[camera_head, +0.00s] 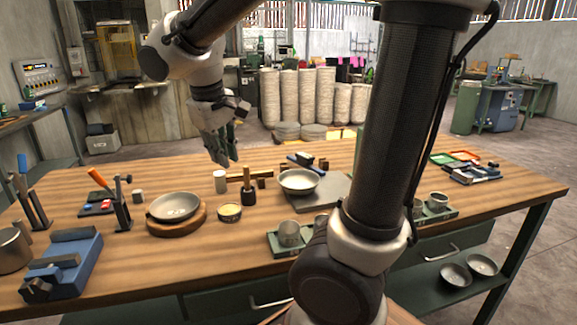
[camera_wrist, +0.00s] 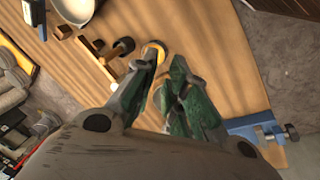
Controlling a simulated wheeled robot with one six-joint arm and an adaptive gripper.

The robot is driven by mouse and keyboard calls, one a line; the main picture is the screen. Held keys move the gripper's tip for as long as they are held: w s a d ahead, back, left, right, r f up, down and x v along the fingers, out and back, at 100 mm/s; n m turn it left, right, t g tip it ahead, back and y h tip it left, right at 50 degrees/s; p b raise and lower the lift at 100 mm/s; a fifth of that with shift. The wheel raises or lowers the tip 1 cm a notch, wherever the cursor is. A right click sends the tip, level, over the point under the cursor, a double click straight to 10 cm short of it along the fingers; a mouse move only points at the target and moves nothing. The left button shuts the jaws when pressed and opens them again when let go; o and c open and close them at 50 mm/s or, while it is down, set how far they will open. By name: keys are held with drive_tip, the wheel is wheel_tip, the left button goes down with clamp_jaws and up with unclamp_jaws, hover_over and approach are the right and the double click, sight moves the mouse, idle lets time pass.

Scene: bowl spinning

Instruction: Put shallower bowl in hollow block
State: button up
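In the head view, one shallow grey bowl (camera_head: 174,206) sits on a round wooden block (camera_head: 177,226) at the left of the table. A second pale bowl (camera_head: 298,182) rests at the edge of a flat grey plate (camera_head: 322,196) near the middle. I cannot tell for sure which bowl is shallower, and any hollow in the block is covered. My gripper (camera_head: 226,160) hangs above the table's back part, pointing down, apart from both bowls. In the wrist view its fingers (camera_wrist: 164,58) are apart with nothing seen held. Part of a bowl (camera_wrist: 75,8) shows at the top left there.
A mallet (camera_head: 249,194), a pale cylinder (camera_head: 220,181) and a yellow tin (camera_head: 230,212) stand between the bowls. A blue vise (camera_head: 66,262) is at front left. A green tray with cups (camera_head: 289,234) is at the front. My arm hides part of the table's right side.

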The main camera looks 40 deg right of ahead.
drive_tip(key=s+d+m+t+y, duration=0.1)
drive_tip(key=s+d, duration=0.3)
drive_tip(key=s, duration=0.3)
drive_tip(key=s+d+m+t+y, duration=0.1)
drive_tip(key=s+d, duration=0.2)
drive_tip(key=s, duration=0.5)
drive_tip(key=shift+d+f+m, duration=0.2)
drive_tip(key=shift+d+m, duration=0.15)
drive_tip(key=shift+m, duration=0.05)
